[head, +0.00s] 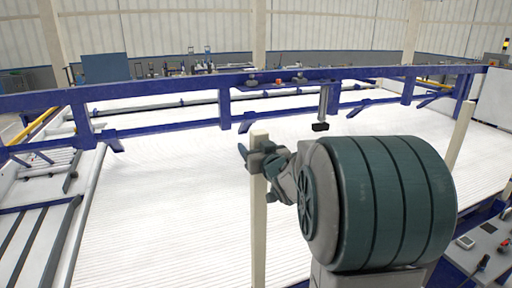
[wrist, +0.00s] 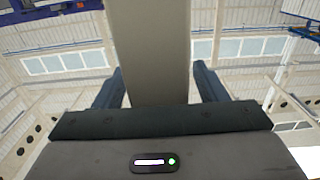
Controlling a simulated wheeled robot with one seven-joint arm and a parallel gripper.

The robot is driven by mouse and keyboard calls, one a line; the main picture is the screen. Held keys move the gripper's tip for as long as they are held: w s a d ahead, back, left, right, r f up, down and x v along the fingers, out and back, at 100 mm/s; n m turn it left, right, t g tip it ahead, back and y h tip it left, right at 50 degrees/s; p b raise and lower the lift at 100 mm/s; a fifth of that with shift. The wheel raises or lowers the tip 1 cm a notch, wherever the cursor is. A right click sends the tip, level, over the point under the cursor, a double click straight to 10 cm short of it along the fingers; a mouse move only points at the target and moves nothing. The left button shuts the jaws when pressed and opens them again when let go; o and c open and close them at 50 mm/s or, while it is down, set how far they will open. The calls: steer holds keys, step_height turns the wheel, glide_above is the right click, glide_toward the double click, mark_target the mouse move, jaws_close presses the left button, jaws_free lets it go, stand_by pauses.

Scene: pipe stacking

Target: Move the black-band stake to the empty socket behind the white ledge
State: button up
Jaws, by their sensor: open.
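A tall beige stake (head: 258,215) stands upright in the middle of the head view, its foot below the picture edge. No black band shows on the part I see. My gripper (head: 254,157) is at its upper part, just below the top. In the wrist view the stake (wrist: 150,50) rises between the two open fingers of my gripper (wrist: 158,88), with gaps visible on both sides. A second pale stake (head: 460,135) stands at the right, partly hidden by my arm. I cannot make out an empty socket or tell which edge is the white ledge.
A wide white ribbed bed (head: 180,190) fills the middle. A blue beam frame (head: 150,95) crosses behind it, with a grey post ending in a black block (head: 320,127). Dark rails (head: 40,240) lie at the left. A control panel (head: 485,245) stands at the right.

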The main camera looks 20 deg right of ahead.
jaws_close()
steer(key=shift+r+p, duration=2.35)
steer(key=shift+r, duration=2.15)
step_height(320, 180, up, 12)
